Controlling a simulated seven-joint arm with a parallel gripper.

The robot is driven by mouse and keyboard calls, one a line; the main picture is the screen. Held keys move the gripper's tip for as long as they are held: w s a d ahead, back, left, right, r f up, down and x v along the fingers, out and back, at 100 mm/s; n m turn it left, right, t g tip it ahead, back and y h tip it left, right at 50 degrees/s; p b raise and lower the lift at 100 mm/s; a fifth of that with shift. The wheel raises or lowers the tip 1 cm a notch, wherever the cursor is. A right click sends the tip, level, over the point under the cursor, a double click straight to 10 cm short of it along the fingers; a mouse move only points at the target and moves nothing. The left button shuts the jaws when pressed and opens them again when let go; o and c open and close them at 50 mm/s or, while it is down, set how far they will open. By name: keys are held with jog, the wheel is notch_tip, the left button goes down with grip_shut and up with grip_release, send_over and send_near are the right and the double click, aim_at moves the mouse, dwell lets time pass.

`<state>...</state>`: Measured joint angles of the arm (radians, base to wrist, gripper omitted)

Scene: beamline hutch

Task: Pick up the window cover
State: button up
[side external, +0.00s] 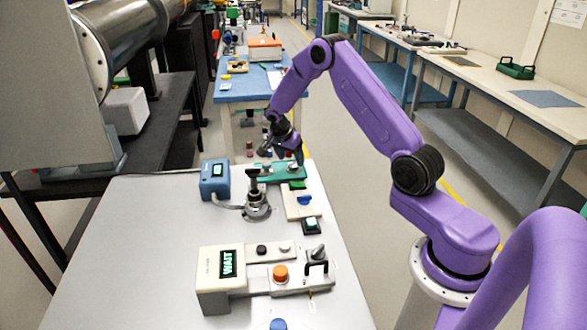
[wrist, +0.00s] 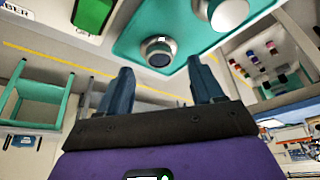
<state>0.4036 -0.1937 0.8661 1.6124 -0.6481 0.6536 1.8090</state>
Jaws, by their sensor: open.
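My gripper (side external: 281,157) is over the far end of the grey table, at the teal plate (side external: 278,173). In the wrist view my gripper (wrist: 161,62) is open, its two dark blue fingers apart with nothing seen between them. A round chrome piece with a dark centre (wrist: 158,51) stands on the teal plate (wrist: 130,30) just beyond the fingertips, roughly in line with the gap. A pale round knob (wrist: 229,13) is to its right on the same plate. I cannot tell for sure which piece is the window cover.
Left of the plate are a blue box with a display (side external: 215,180) and a black-handled fixture (side external: 256,196). A pale plate with a blue knob (side external: 303,203) is nearer. A cream box reading WAIT (side external: 222,278) stands in front. The table's left side is clear.

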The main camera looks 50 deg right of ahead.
aim_at(293, 165)
jog(key=shift+x, duration=1.75)
jog(key=c, duration=0.8)
jog(key=shift+r, duration=0.1)
jog(key=shift+r, duration=0.4)
notch_tip(293, 165, up, 2)
jog(key=shift+r, duration=0.15)
jog(key=s+a+r, duration=0.1)
jog(key=s+r, duration=0.2)
jog(key=s, duration=0.1)
jog(key=s+a+r, duration=0.2)
jog(key=s+r, duration=0.1)
jog(key=s, duration=0.1)
jog(key=s+a+r, duration=0.2)
jog(key=s+r, duration=0.1)
jog(key=s, duration=0.2)
jog(key=shift+a+r, duration=0.2)
jog(key=shift+r, duration=0.15)
